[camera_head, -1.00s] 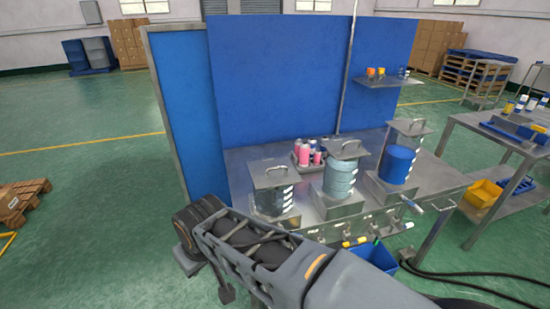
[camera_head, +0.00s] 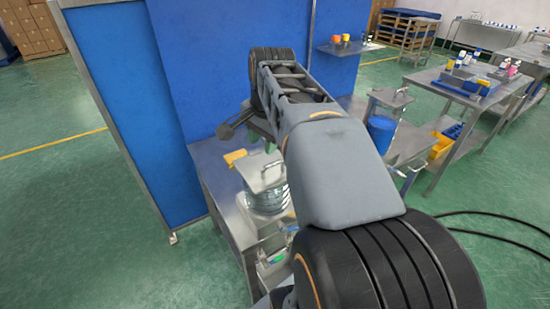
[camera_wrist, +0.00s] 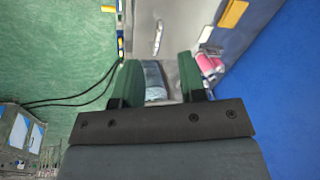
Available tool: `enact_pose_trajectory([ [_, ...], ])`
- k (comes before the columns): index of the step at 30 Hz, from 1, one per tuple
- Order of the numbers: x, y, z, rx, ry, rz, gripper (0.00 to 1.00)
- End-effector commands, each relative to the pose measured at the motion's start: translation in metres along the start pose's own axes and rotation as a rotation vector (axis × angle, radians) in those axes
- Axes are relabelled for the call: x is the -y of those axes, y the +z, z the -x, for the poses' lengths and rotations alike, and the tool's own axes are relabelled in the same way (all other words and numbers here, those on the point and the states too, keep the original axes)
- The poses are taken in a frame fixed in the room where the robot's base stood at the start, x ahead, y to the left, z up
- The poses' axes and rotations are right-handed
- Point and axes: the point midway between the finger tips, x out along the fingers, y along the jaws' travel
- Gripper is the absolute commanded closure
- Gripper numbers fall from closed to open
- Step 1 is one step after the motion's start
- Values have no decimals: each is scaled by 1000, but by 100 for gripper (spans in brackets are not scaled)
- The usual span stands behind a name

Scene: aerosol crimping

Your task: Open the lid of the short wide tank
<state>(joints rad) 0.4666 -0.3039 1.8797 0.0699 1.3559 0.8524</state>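The left-hand tank (camera_head: 268,198) looks short, wide and glassy. Its square steel lid (camera_head: 252,178) with a bar handle (camera_head: 271,170) lies flat on top. In the wrist view a steel plate (camera_wrist: 175,25) with a bar handle (camera_wrist: 158,38), apparently this lid, is ahead of the fingers. My gripper (camera_wrist: 160,78) has two green fingers spread apart, with nothing held. A pale bluish surface shows beyond the gap, perhaps a tank body. In the head view my gripper (camera_head: 266,143) is partly hidden, above and behind the lid.
A blue tank (camera_head: 381,132) with a raised-looking lid (camera_head: 391,97) stands at the right; my arm hides the middle tank. Pink bottles (camera_wrist: 208,63) are near the right finger in the wrist view. Blue panels (camera_head: 120,100) bound the back. Cables (camera_head: 500,240) lie on the floor.

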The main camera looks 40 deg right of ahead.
Motion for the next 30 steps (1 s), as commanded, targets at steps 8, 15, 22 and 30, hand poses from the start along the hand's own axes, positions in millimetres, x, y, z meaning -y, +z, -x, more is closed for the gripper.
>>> enact_pose_trajectory([
  [8, -10, -43, 24, 10, 25, -367, 62],
  [15, -11, -43, -16, 12, 28, -380, 62],
  [22, -12, -42, -59, 12, 27, -377, 62],
  [30, -12, -42, -93, 10, 25, -376, 62],
])
